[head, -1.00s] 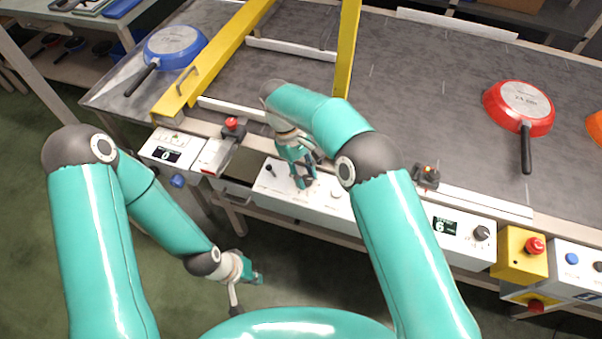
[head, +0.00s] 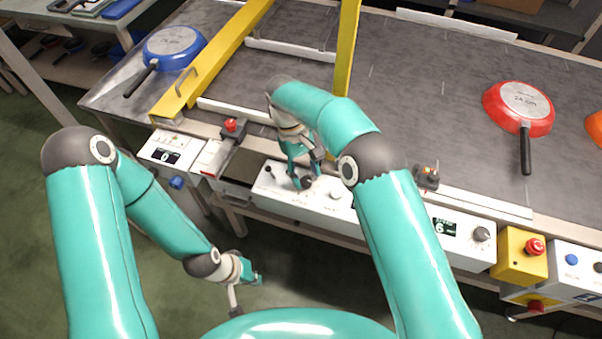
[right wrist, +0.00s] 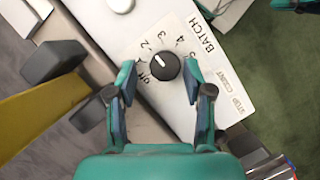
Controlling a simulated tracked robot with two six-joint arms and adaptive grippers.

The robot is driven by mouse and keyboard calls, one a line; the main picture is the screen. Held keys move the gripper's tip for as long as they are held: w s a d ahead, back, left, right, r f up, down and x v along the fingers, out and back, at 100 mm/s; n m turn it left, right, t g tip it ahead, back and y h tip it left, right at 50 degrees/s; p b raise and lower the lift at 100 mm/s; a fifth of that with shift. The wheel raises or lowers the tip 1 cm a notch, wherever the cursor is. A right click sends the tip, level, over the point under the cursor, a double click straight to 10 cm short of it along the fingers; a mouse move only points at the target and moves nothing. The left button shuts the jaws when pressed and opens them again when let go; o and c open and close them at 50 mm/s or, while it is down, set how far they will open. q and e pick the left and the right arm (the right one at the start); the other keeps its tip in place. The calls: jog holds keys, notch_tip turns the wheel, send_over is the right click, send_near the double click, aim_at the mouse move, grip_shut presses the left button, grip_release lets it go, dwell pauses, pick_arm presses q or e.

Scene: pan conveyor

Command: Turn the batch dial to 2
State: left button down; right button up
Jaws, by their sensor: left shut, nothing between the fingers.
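The batch dial (right wrist: 164,66) is a round black knob with a white pointer line on a white panel (right wrist: 215,75) printed BATCH. Numbers ring it; its pointer leans toward the low-number side, but the exact mark is unclear. My right gripper (right wrist: 158,80) is open, one finger on each side of the dial, with gaps visible in the right wrist view. In the head view my right gripper (head: 305,180) is low over the front panel (head: 270,192). My left gripper (head: 243,286) is shut and empty, hanging low over the floor, away from the panel.
A small black lever (head: 268,171) and a white knob (head: 335,194) flank the dial. A red button (head: 231,125) stands to the left. Yellow rails (head: 215,60) rise behind.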

aim_at(307, 180)
jog(key=shift+s, duration=0.2)
notch_tip(307, 180, up, 10)
dwell(0.6)
jog(key=shift+f, duration=0.1)
jog(key=shift+n+t+y, duration=0.7)
jog(key=shift+n+t, duration=0.2)
jog(key=f, duration=0.1)
jog(key=w+a+f, duration=0.2)
jog(key=shift+a+f, duration=0.15)
jog(key=shift+f, duration=0.15)
notch_tip(307, 180, up, 5)
jog(key=s+d+n+t+y+p, duration=0.1)
jog(key=s+d+t+p, duration=0.1)
jog(key=s+d, duration=0.1)
jog(key=f+p, duration=0.1)
jog(key=f, duration=1)
jog(key=shift+w+a+f+p, duration=0.2)
jog(key=shift+f+p, duration=0.1)
jog(key=shift+p, duration=0.1)
